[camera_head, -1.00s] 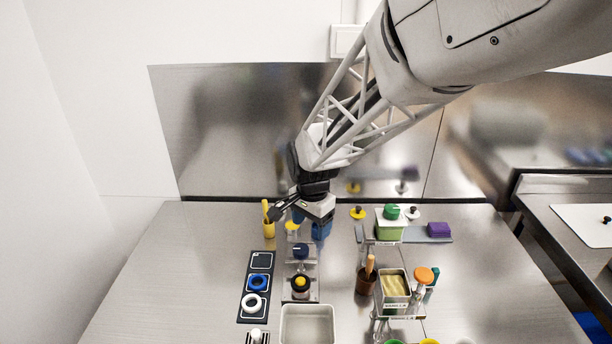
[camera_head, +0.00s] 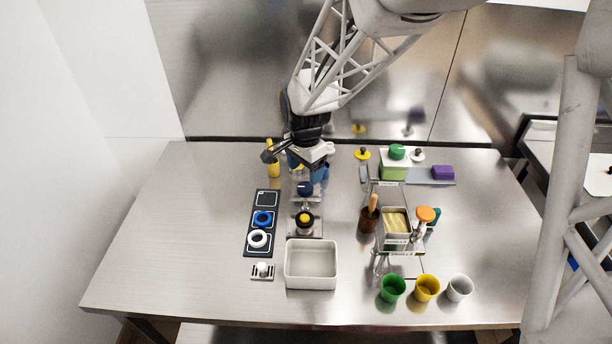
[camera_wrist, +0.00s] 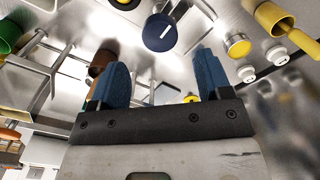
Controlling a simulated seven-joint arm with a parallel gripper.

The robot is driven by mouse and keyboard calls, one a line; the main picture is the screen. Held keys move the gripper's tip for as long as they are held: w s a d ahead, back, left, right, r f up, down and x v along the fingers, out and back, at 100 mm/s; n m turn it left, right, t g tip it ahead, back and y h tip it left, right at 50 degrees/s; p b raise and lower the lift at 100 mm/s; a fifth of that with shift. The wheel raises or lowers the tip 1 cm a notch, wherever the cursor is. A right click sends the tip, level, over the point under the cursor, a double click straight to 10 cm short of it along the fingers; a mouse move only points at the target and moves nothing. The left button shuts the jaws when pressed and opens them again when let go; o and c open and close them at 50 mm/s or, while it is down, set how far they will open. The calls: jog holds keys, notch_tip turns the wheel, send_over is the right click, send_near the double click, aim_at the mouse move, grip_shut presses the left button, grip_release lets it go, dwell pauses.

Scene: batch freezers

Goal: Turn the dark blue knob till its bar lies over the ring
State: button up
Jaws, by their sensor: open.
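The dark blue knob (camera_head: 305,188) stands on a metal plate near the middle of the table. In the wrist view the knob (camera_wrist: 158,38) shows a short white bar, slanting, on its round face. My gripper (camera_head: 308,169) points down just behind the knob in the head view. In the wrist view its two blue fingers (camera_wrist: 162,76) are spread apart, with nothing between them, and the knob lies beyond the tips, not touched. A ring mark beside the knob cannot be made out.
A black-and-yellow knob (camera_head: 305,222) sits in front on the same line. A dark panel (camera_head: 250,243) with a blue ring (camera_head: 262,219) and a white ring (camera_head: 257,239) lies left. A white bin (camera_head: 311,284) stands in front; a brown holder (camera_head: 368,222) stands right.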

aim_at(305, 187)
jog(key=shift+f, duration=3.2)
jog(key=c, duration=0.9)
